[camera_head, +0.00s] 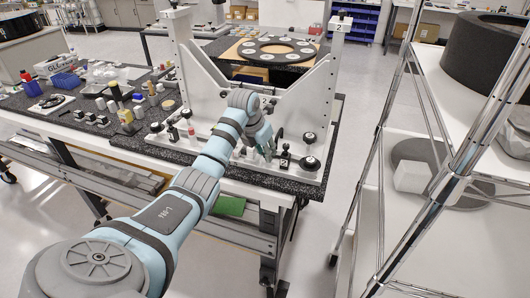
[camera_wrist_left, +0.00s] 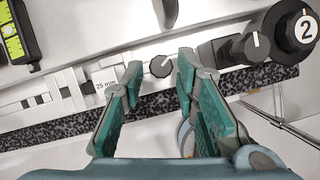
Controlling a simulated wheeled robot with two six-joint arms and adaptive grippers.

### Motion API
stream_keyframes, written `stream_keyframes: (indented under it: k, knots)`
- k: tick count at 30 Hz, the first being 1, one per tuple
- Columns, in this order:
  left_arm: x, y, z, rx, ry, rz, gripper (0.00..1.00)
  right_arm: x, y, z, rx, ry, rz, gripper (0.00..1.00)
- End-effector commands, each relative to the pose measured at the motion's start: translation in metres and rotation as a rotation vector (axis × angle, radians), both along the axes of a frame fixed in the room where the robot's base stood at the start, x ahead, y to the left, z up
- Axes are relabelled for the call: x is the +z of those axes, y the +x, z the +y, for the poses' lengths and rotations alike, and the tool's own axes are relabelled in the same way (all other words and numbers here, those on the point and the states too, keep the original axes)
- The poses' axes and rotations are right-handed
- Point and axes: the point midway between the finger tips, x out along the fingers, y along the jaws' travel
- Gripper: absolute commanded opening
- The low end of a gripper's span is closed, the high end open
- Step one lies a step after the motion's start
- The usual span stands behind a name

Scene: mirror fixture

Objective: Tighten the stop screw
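In the left wrist view a small black knob (camera_wrist_left: 161,66) with a white pointer line sits on the light fixture rail, beside a "25 mm" label. It looks like the stop screw, but no label names it. My left gripper (camera_wrist_left: 158,78) is open, with its two green-padded fingers apart. The knob shows between the fingertips, and nothing is clamped. In the head view my left arm reaches the front of the white mirror fixture (camera_head: 205,75), where my left gripper (camera_head: 268,150) points down and partly hides the rail. My right gripper is not in view.
A larger knob (camera_wrist_left: 258,45) and a black knob marked 2 (camera_wrist_left: 302,28) stand right of the fingers. A yellow-green level (camera_wrist_left: 14,40) lies at left. The speckled bench (camera_head: 85,135) holds bottles and tools at left. A wire shelf rack (camera_head: 455,170) stands at right.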

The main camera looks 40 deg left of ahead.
Motion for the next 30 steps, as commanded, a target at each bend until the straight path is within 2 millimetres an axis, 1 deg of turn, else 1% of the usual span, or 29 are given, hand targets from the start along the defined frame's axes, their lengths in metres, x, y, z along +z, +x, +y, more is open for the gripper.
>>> stream_keyframes:
  k: [3, 9, 10, 15, 23, 30]
  knots:
    - [-0.0048, 0.0017, 0.0000, -0.001, 0.000, 0.001, 0.28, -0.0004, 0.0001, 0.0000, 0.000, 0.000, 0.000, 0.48]
    - [-0.0050, 0.0020, 0.0001, -0.001, 0.000, 0.000, 0.28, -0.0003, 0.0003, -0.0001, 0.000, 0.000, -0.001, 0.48]
    - [-0.0050, 0.0020, 0.0001, -0.001, 0.000, 0.000, 0.26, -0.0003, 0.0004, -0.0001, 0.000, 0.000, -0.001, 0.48]
    - [-0.0049, 0.0018, 0.0001, -0.001, 0.000, 0.000, 0.00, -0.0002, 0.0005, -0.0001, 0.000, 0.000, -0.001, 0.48]
    - [-0.0047, 0.0017, 0.0005, -0.011, 0.000, 0.000, 0.00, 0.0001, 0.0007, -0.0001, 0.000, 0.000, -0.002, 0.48]
    - [-0.0040, 0.0020, 0.0018, -0.090, 0.000, -0.001, 0.00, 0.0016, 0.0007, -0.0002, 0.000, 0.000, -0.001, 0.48]
